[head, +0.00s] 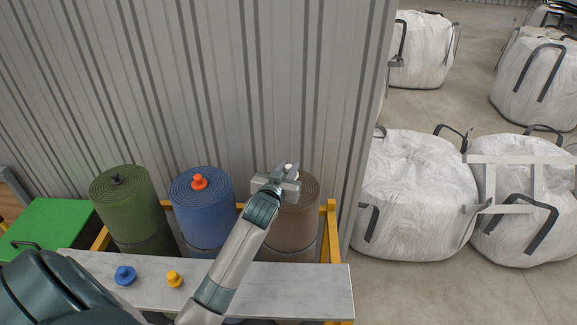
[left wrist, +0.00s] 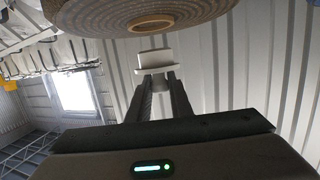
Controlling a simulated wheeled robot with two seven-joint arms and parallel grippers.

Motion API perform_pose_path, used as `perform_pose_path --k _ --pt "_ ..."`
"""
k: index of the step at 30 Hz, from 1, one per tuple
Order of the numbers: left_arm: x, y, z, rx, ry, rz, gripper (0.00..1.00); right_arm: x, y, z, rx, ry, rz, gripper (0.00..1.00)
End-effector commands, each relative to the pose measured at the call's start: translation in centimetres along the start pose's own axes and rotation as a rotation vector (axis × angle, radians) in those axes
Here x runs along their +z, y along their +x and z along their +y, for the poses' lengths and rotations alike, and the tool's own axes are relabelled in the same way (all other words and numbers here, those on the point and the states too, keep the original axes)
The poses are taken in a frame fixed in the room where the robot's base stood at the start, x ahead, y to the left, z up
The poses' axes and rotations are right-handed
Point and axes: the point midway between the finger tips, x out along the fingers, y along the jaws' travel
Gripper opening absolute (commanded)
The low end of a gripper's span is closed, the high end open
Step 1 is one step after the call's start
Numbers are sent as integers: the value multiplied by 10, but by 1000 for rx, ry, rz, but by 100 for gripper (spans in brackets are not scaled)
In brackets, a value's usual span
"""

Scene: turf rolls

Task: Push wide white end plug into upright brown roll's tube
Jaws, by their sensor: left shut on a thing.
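The brown roll (head: 295,226) stands upright at the right end of the row of rolls. My left gripper (head: 284,178) is over its top and shut on the white end plug (head: 289,166). In the left wrist view the plug (left wrist: 154,62) sits between the fingertips (left wrist: 158,78), its wide flange nearest them. The brown roll's spiral end (left wrist: 105,15) and the tan rim of its tube (left wrist: 152,23) show just past the plug, with a small gap between. In the head view my gripper hides the tube mouth. My right gripper is not in view.
A green roll (head: 122,215) has a black plug; a blue roll (head: 203,215) has an orange plug (head: 199,182). A blue plug (head: 125,275) and yellow plug (head: 174,279) lie on the pale shelf (head: 300,285). A yellow frame (head: 332,230) and corrugated wall (head: 240,80) border the rolls.

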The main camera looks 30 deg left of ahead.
Motion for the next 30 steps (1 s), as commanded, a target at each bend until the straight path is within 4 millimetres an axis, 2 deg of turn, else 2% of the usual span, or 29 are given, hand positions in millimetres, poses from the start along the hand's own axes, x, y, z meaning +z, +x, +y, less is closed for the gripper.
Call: perform_pose_path --k 9,30 --pt "15 3 0 0 0 0 0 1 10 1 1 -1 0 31" --pt "16 3 0 0 0 0 0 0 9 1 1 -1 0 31"
